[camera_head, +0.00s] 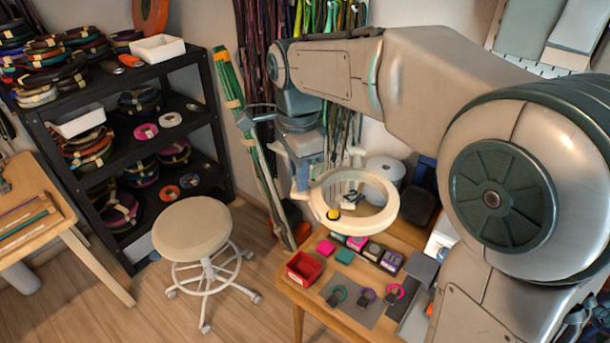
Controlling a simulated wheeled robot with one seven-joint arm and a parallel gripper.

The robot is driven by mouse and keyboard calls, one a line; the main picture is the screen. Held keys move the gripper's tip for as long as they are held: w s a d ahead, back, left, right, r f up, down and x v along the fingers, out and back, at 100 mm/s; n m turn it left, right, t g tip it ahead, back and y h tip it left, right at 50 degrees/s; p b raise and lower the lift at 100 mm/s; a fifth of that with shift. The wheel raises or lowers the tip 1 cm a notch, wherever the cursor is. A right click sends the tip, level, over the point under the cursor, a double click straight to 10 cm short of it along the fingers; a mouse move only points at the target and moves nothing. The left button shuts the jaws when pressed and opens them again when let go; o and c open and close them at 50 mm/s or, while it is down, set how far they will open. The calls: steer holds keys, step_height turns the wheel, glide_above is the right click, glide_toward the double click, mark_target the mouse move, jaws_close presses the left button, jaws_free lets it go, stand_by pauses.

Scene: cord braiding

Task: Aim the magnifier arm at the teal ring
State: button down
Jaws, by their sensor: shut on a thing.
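The magnifier (390,208) is a round lens in a thick cream ring, above the back part of the wooden work table. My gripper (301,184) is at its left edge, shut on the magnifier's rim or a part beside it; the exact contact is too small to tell. Through the lens a small dark and pale object shows, with a yellow spot near the lower left rim. The teal ring (338,295) lies on a grey mat at the table's front, below and in front of the lens.
A red bin (303,268) stands left of the rings. A dark tray with several coloured blocks (372,251) lies behind them. A round stool (193,230) and a black shelf (131,150) with cord coils are to the left. Leaning green poles (245,130) stand close to my gripper.

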steer(key=shift+w+a, duration=0.25)
steer(key=shift+a, duration=0.05)
steer(key=c, duration=1.2)
jaws_free()
steer(key=shift+s, duration=0.1)
step_height(320, 180, up, 14)
steer(key=shift+f, duration=0.1)
